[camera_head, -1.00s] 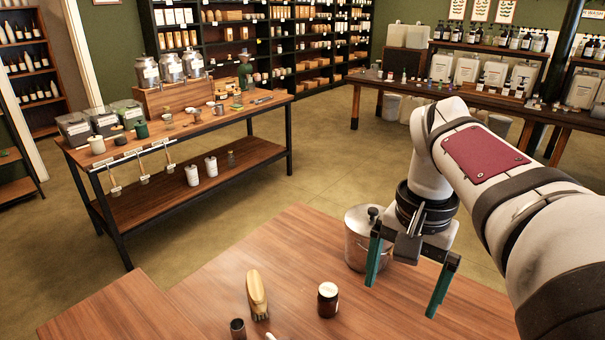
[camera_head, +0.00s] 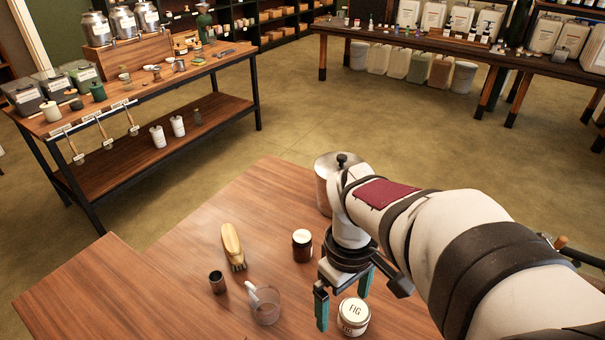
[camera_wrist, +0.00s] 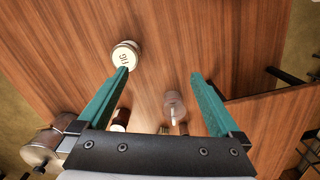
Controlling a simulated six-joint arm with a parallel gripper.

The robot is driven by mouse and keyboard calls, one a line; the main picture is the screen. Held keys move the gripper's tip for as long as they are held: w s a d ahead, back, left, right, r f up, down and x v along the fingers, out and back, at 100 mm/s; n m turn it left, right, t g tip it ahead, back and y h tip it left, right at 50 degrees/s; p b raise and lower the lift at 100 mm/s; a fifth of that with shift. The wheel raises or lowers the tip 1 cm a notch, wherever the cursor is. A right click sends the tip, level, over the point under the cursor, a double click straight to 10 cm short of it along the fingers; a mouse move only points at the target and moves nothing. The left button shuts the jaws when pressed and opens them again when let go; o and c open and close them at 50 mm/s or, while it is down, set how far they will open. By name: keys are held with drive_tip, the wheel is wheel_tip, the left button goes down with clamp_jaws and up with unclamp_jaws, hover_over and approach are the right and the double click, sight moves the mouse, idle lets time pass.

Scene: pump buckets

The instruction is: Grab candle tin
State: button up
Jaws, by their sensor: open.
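The candle tin (camera_head: 353,317) is a round white tin marked FIG, upright on the wooden table near the bottom of the head view. In the wrist view, the tin (camera_wrist: 124,55) sits near the left fingertip, outside the gap between the fingers. My gripper (camera_head: 343,297) has green fingers spread wide with nothing between them. It hangs above the table just behind and left of the tin. In the wrist view, my gripper (camera_wrist: 160,75) points at bare wood between its tips. I cannot tell whether the left finger touches the tin.
A lidded metal pot (camera_head: 324,185) stands behind my arm. Table left of the brush is bare.

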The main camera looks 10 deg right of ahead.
sight(354, 309)
drive_tip(key=w+d+f+n+h, duration=0.1)
drive_tip(key=w+d+f+n, duration=0.35)
drive_tip(key=w+n, duration=0.2)
drive_tip(key=f, duration=0.5)
drive_tip(key=d+f, duration=0.1)
drive_tip(key=f, duration=0.9)
drive_tip(key=shift+s+d+f, duration=0.2)
drive_tip(key=shift+s+d, duration=0.05)
drive_tip(key=shift+d, duration=0.15)
drive_tip(key=c, duration=1.3)
